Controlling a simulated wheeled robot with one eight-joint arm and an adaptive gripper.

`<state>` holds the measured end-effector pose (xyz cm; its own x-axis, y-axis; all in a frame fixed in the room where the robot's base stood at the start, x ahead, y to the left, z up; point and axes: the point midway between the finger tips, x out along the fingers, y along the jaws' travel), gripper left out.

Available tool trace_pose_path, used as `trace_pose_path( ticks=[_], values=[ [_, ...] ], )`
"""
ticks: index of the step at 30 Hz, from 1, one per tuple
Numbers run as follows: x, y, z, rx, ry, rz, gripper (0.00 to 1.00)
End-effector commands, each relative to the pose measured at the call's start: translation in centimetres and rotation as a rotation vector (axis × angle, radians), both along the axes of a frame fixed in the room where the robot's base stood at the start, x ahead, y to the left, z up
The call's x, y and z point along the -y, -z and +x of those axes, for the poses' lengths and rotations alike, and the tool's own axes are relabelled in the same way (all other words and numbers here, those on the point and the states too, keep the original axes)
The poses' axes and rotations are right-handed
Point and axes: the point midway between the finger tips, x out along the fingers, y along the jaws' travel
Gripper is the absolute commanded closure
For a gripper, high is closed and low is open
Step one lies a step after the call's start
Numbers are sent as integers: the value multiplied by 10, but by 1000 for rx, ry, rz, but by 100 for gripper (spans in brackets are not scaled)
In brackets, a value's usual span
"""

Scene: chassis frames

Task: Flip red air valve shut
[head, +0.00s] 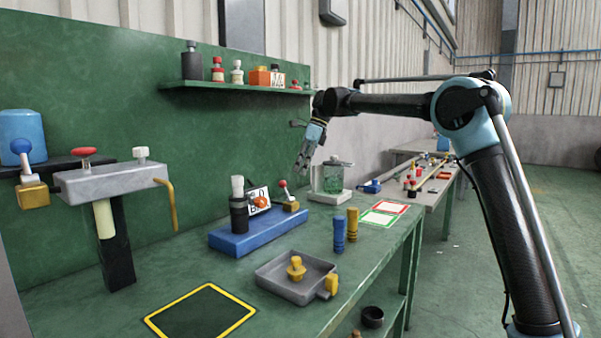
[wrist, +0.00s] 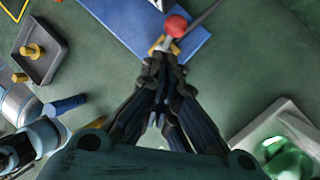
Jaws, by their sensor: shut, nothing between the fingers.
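A red ball-ended lever (head: 283,184) rises from a small brass valve body (head: 291,206) at the right end of a blue base block (head: 245,239). In the head view the lever leans up and to the left. In the wrist view the red ball (wrist: 176,26) stands just beyond my fingertips, with part of the brass body (wrist: 155,46) beside them. My gripper (head: 301,166) is shut and empty, pointing down above and slightly right of the lever. In the wrist view its fingers (wrist: 161,62) converge close to the valve body; I cannot tell whether they touch it.
A black fitting (head: 239,213) stands on the blue base. A glass jar (head: 331,178) stands right of the valve. A grey tray (head: 295,278) and blue and yellow cylinders (head: 346,233) are in front. A grey manifold (head: 112,181) with another red knob (head: 83,152) is at left.

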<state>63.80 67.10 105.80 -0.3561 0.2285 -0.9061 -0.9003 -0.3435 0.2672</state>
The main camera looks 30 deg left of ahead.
Motion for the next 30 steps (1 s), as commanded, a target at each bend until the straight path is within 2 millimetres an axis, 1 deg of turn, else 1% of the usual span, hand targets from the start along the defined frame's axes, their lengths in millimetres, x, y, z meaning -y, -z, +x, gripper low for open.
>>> trace_pose_path(
  ticks=[5, 7, 18, 24, 30],
  values=[
    [22, -19, 13, -1, 4, -1, 100],
    [17, -30, 17, -1, 1, -1, 100],
    [17, -81, 44, -1, 8, -1, 100],
    [16, -99, 51, -1, 8, -1, 100],
    [16, -107, 55, 0, 8, 0, 100]
  ],
)
